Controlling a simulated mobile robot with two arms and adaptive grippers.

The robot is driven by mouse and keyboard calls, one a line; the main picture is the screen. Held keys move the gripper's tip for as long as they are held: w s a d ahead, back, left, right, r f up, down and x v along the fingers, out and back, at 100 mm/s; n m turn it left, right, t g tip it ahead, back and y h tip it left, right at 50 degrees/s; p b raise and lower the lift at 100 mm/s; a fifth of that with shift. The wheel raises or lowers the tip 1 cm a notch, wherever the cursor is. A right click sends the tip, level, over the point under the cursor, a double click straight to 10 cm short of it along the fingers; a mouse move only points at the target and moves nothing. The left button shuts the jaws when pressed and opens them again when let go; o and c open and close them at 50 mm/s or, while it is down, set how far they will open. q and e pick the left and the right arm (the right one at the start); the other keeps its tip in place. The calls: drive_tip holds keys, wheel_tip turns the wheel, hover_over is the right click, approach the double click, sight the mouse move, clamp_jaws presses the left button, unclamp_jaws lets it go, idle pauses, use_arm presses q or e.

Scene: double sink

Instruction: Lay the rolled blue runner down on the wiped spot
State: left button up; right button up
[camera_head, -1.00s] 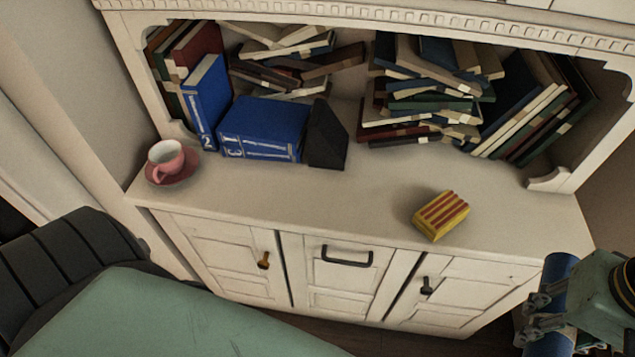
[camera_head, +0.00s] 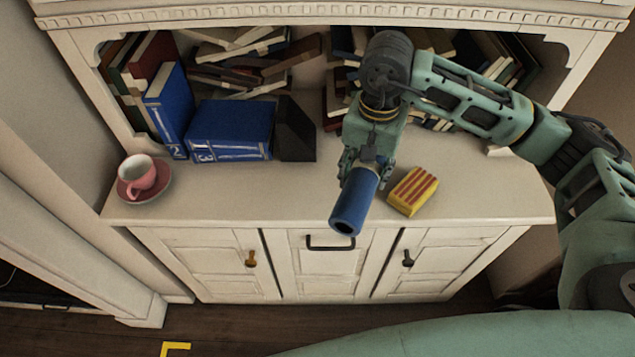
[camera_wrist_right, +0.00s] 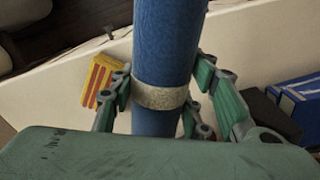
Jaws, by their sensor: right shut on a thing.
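The rolled blue runner (camera_head: 355,202) is a blue tube with a dark hollow end. My right gripper (camera_head: 363,168) is shut on it and holds it over the front part of the cabinet's white top (camera_head: 240,196). In the right wrist view the runner (camera_wrist_right: 168,45) stands between the fingers (camera_wrist_right: 160,105), with a pale band (camera_wrist_right: 160,97) around it. I cannot tell whether the runner touches the top. No wiped spot can be told apart from the rest of the surface. My left gripper is not in view.
A yellow and red striped block (camera_head: 412,191) lies just right of the runner. A pink cup (camera_head: 138,174) on a saucer (camera_head: 147,193) stands at the left end. Blue books (camera_head: 232,130) and a dark bookend (camera_head: 295,130) stand behind. The top between cup and runner is clear.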

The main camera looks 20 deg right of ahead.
drive_tip(key=p, duration=0.2)
hover_over(323, 193)
wheel_tip(323, 193, down, 5)
drive_tip(key=shift+s+d, duration=0.15)
drive_tip(key=shift+w+a+f, duration=0.2)
drive_tip(key=shift+f, duration=0.5)
wheel_tip(323, 193, down, 2)
drive_tip(key=shift+f+p, duration=0.2)
drive_tip(key=shift+p, duration=0.45)
drive_tip(key=shift+f, duration=0.35)
drive_tip(key=shift+f, duration=0.1)
